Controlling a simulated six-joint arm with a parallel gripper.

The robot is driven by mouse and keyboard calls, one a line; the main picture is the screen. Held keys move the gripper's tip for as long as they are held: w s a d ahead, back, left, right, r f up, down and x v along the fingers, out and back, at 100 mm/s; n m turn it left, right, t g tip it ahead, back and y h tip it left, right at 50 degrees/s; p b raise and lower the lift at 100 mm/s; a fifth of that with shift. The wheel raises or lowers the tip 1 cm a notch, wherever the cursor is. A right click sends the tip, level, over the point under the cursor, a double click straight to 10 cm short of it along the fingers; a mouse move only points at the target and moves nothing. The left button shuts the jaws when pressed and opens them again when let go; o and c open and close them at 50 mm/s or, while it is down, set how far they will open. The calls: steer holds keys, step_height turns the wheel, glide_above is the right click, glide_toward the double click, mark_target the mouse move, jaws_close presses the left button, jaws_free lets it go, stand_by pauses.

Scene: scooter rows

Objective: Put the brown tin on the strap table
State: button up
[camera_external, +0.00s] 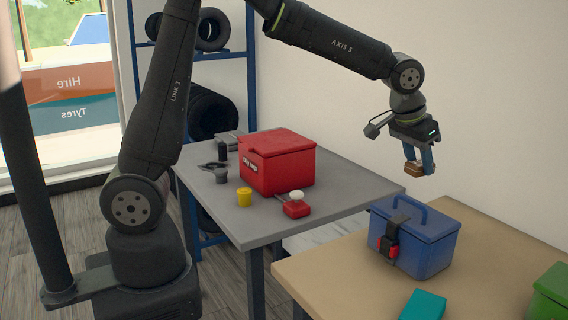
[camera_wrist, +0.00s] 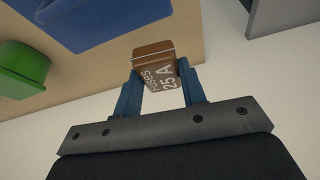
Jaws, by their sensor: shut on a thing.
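My gripper (camera_external: 419,160) is shut on the brown tin (camera_external: 414,169), in the air above and behind the blue box on the tan table (camera_external: 322,271). In the wrist view the tin (camera_wrist: 154,64) sits between the two blue fingers of my gripper (camera_wrist: 159,75). It is brown with white lettering that includes "25 A" and a pale line near its top. A black strap with a red buckle (camera_external: 389,245) is at the front of the blue box on the tan table, so this looks like the strap table. The tin touches neither table.
The blue box (camera_external: 430,240), a teal block (camera_external: 423,305) and a green bin (camera_external: 552,292) stand on the tan table. The grey table (camera_external: 330,207) holds a red box (camera_external: 277,163), a yellow cup (camera_external: 244,197) and small items. The tan table's left part is clear.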

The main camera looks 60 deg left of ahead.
steer(key=s+d+m+g+h, duration=0.1)
steer(key=s+d+m, duration=0.3)
steer(key=s+d, duration=0.75)
steer(key=s+d+m+h, duration=0.2)
steer(key=s+d+m, duration=0.2)
steer(key=s+d, duration=0.75)
glide_above(472, 302)
steer(key=s+a, duration=0.1)
step_height(472, 302, down, 12)
steer(key=shift+r, duration=0.1)
steer(key=shift+f, duration=2.1)
steer(key=o, duration=0.5)
steer(key=shift+f, duration=0.15)
steer(key=o, duration=0.5)
